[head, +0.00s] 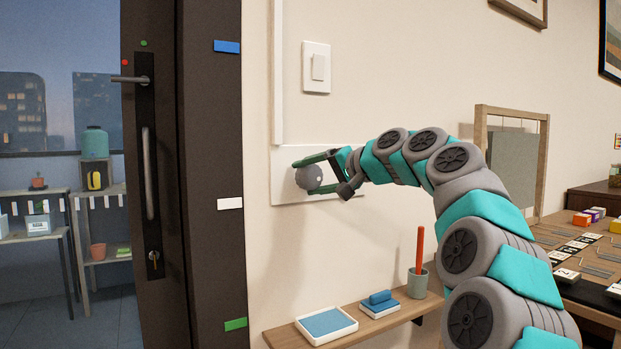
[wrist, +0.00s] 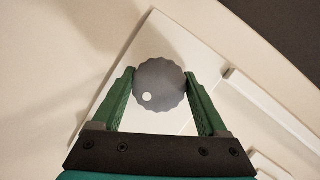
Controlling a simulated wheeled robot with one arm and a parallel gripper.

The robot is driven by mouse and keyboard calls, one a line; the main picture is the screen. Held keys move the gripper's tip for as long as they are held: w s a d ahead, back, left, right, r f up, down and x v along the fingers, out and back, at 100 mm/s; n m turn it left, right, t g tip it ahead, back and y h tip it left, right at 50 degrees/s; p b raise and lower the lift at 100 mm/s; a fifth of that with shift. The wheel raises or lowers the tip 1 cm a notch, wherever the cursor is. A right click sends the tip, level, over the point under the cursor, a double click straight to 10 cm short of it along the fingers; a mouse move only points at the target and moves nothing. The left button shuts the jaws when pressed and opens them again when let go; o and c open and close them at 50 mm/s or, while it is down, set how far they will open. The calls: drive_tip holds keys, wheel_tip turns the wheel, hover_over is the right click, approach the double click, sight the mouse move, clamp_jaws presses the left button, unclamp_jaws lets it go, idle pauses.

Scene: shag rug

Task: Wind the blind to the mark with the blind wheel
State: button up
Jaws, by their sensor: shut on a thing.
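The blind wheel (head: 306,178) is a grey knob with a scalloped edge and one white dot, on a white wall plate (head: 283,192) right of the door frame. My gripper (head: 312,175) reaches it from the right and is shut on it. In the wrist view, the green fingers of my gripper (wrist: 160,83) touch the left and right edges of the wheel (wrist: 165,78). The white dot is at the wheel's lower left there. In the head view the dot is at the wheel's right side. I cannot make out the blind or its mark for sure.
A white channel (head: 278,70) runs up the wall above the plate, beside a light switch (head: 316,68). A blue strip (head: 227,46), a white strip (head: 230,203) and a green strip (head: 236,324) are on the dark frame. A wooden shelf (head: 352,330) with several items is below.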

drive_tip(key=shift+a+f+n+h, duration=0.1)
drive_tip(key=shift+f+n+h, duration=0.2)
idle(0.4)
drive_tip(key=o, duration=1.3)
drive_tip(key=shift+r, duration=0.1)
drive_tip(key=shift+c, duration=0.2)
drive_tip(key=shift+r, duration=0.1)
drive_tip(key=shift+s+d+r, duration=0.15)
drive_tip(key=shift+s+d, duration=0.05)
drive_tip(key=shift+d, duration=0.2)
drive_tip(key=v, duration=0.6)
drive_tip(key=shift+s+d, duration=0.25)
drive_tip(key=shift+d, duration=0.1)
